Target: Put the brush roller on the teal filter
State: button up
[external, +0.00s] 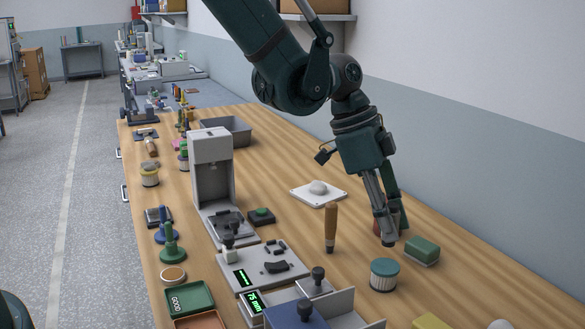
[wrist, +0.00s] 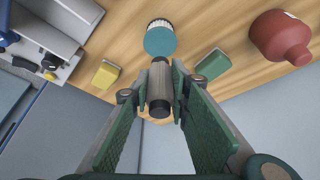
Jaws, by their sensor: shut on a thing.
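The brush roller (wrist: 160,82), a grey ribbed cylinder with black ends, is held between the fingers of my gripper (wrist: 163,88) in the wrist view. My gripper (external: 388,232) is shut on it, above the table in the external view, where the fingers make the roller hard to pick out. The teal filter (external: 384,275), a short cylinder with a teal top and pale ribbed side, stands upright on the table, in front of my gripper. It also shows in the wrist view (wrist: 160,40), beyond the roller and apart from it.
A green block (external: 422,250) lies close to the right of the filter. A wooden-handled brush (external: 331,226) stands to the left. A red bottle (wrist: 283,37) is near my gripper. A yellow block (external: 430,321) and a grey fixture (external: 335,306) are toward the front.

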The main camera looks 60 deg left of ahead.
jog(key=shift+f, duration=0.45)
jog(key=shift+f, duration=2.1)
jog(key=shift+f, duration=0.1)
jog(key=o, duration=0.9)
jog(key=shift+c, duration=0.2)
jog(key=shift+o, duration=0.2)
jog(key=v, duration=1.2)
